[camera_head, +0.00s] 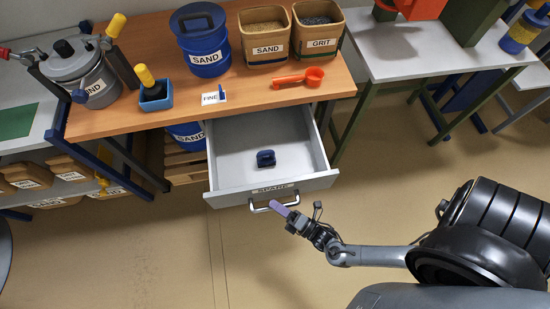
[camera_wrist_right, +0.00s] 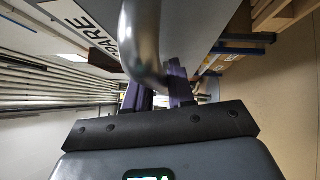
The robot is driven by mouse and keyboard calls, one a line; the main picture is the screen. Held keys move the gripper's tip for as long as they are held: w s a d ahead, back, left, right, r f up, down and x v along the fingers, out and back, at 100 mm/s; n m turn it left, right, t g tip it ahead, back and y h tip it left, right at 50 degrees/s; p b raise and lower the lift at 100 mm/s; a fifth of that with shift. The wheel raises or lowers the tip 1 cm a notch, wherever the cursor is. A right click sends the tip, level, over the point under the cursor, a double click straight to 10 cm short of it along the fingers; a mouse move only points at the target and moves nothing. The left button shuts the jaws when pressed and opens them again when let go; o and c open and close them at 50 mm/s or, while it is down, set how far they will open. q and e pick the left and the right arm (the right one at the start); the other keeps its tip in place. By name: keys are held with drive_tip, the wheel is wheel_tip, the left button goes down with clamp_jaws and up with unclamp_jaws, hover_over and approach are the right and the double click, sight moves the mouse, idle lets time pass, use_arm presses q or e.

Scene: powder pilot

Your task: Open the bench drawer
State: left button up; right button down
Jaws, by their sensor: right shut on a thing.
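The grey bench drawer (camera_head: 236,167) stands pulled out from under the orange-brown bench top (camera_head: 150,110). Its front carries a SPARE label (camera_head: 272,189) and a metal bar handle (camera_head: 258,209). My right gripper (camera_head: 277,207) is at the handle, with its purple fingers shut on the bar. In the right wrist view the handle (camera_wrist_right: 145,45) runs between the purple fingers (camera_wrist_right: 160,88), close to the drawer front. A small dark blue object (camera_head: 266,158) lies inside the drawer. My left gripper is not in view.
On the bench stand a blue SAND bucket (camera_head: 202,40), SAND (camera_head: 264,32) and GRIT (camera_head: 318,30) bins, and an orange scoop (camera_head: 300,78). A wooden pallet (camera_head: 184,165) is under the bench. The floor (camera_head: 150,255) in front of the drawer is clear, apart from my right arm.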

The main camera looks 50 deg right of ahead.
drive_tip(key=shift+s+a+r, duration=0.1)
drive_tip(key=shift+s+a, duration=0.1)
drive_tip(key=shift+s, duration=0.05)
drive_tip(key=c, duration=1.1)
unclamp_jaws()
drive_tip(key=p+v, duration=0.1)
drive_tip(key=v, duration=0.9)
drive_tip(key=shift+s+d, duration=0.1)
drive_tip(key=shift+s, duration=0.3)
